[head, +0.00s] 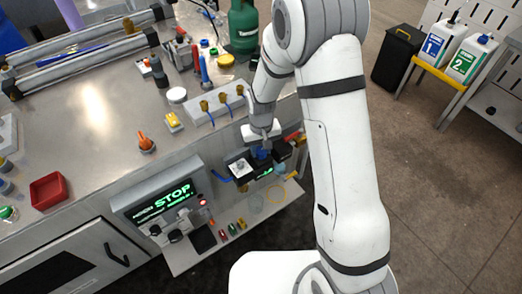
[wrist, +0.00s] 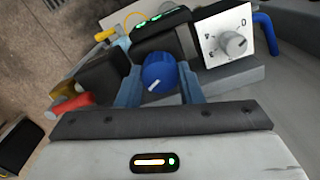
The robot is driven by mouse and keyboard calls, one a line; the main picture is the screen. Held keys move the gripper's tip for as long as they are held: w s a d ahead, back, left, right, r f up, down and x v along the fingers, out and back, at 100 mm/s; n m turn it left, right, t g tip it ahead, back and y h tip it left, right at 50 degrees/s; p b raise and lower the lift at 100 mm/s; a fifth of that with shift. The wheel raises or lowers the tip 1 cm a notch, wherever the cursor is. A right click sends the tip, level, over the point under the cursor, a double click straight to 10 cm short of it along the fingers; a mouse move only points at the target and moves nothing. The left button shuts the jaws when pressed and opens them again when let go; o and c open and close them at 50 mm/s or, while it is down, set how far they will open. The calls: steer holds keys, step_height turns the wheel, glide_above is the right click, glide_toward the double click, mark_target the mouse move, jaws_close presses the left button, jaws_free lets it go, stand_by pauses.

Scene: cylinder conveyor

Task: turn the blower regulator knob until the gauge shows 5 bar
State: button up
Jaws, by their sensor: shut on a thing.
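A round blue knob (wrist: 158,72) with a white pointer line sits between the two fingers of my gripper (wrist: 160,84) in the wrist view. My gripper is shut on it. The pointer line points to the lower left. A black box behind the knob carries a green lit display (wrist: 163,30), too slanted to read. In the head view my gripper (head: 262,149) is over the unit at the bench front, and the display (head: 265,172) is a small green patch, its number unreadable.
A white dial plate with a grey knob (wrist: 232,43) stands right beside the blue knob. A red-handled part (wrist: 72,108) and a yellow fitting lie to the left. In the head view a panel showing STOP (head: 172,194) stands left of my gripper, with small coloured items on a shelf below.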

mark_target(261, 150)
stand_by(0.3)
steer(key=o, duration=1)
steer(key=shift+c, duration=0.2)
steer(key=shift+r, duration=0.1)
step_height(261, 150, up, 8)
steer(key=shift+f+b, duration=0.2)
steer(key=shift+b, duration=0.15)
